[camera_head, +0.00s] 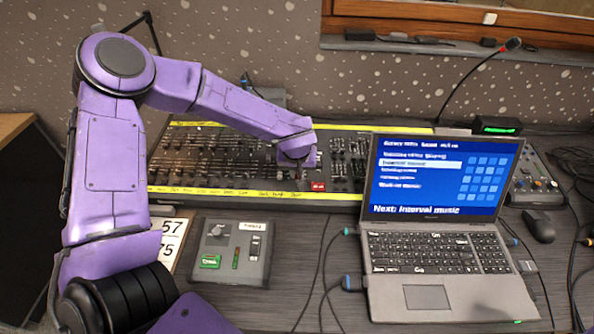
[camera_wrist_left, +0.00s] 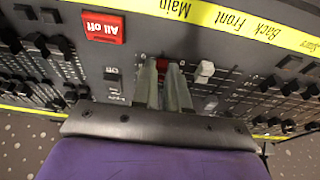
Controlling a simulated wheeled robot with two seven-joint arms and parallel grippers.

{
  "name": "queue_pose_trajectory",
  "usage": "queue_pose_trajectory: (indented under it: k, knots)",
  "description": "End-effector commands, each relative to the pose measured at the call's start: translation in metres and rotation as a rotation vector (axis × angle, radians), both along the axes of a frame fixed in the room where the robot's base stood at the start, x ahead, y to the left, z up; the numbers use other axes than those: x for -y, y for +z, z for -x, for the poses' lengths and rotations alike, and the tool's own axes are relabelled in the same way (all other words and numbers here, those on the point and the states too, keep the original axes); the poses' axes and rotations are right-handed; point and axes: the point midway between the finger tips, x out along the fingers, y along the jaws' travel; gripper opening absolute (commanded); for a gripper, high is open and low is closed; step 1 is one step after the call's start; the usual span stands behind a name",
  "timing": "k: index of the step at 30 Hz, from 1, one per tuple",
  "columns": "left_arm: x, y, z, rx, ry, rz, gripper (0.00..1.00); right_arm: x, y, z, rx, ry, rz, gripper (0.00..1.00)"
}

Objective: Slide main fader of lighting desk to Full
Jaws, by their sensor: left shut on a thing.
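The lighting desk (camera_head: 158,177) is a wide black panel edged with yellow label tape, behind the grey box. In the wrist view, the tape's "Main" label (camera_wrist_left: 174,8) is above my left gripper (camera_wrist_left: 163,75). Its two fingers are closed around a small red cap (camera_wrist_left: 162,65), apparently the main fader's knob, mostly hidden between them. The fingers also hide most of its slot. A white fader cap (camera_wrist_left: 205,70) stands just to the right. My right gripper is not in view.
A red "All off" button (camera_wrist_left: 102,27) sits left of the fingers. Black fader knobs (camera_wrist_left: 290,87) crowd both sides. In the head view, an open laptop (camera_head: 445,255) stands to the right and a grey switch box (camera_head: 232,252) in front of the desk.

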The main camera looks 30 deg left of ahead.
Motion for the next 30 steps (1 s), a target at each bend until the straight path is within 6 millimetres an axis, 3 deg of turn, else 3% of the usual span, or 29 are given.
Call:
queue_pose_trajectory:
  k: [30]
  knots:
    - [-0.027,0.007,-0.044,0.002,0.0,-0.001,0.01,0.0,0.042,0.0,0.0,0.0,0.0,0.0]
